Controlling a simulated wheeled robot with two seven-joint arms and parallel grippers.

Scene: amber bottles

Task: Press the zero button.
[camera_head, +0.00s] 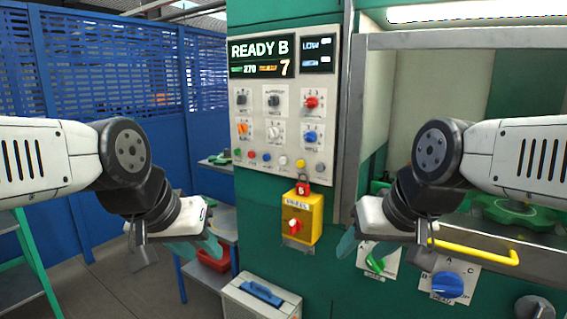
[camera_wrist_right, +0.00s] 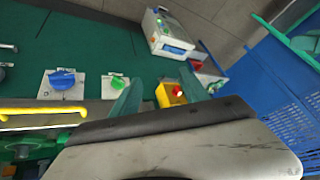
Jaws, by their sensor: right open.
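The control panel (camera_head: 278,105) is upright in the middle of the head view, with selector knobs and a lower row of small round buttons. The row includes a white button (camera_head: 283,161), a blue one (camera_head: 267,157) and a yellow one (camera_head: 300,164). Their labels are too small to read, so I cannot tell which is zero. My left gripper (camera_head: 197,249) hangs left of and below the panel, apart from it; its jaw gap is unclear. My right gripper (camera_head: 348,244) is open, below and right of the panel; its spread fingers show in the right wrist view (camera_wrist_right: 158,98).
A yellow box (camera_head: 301,224) with a red knob and a padlock (camera_head: 303,186) sits under the panel. Green (camera_head: 376,263) and blue (camera_head: 447,285) knobs and a yellow handle (camera_head: 480,250) are near my right gripper. A grey case (camera_head: 262,300) stands below.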

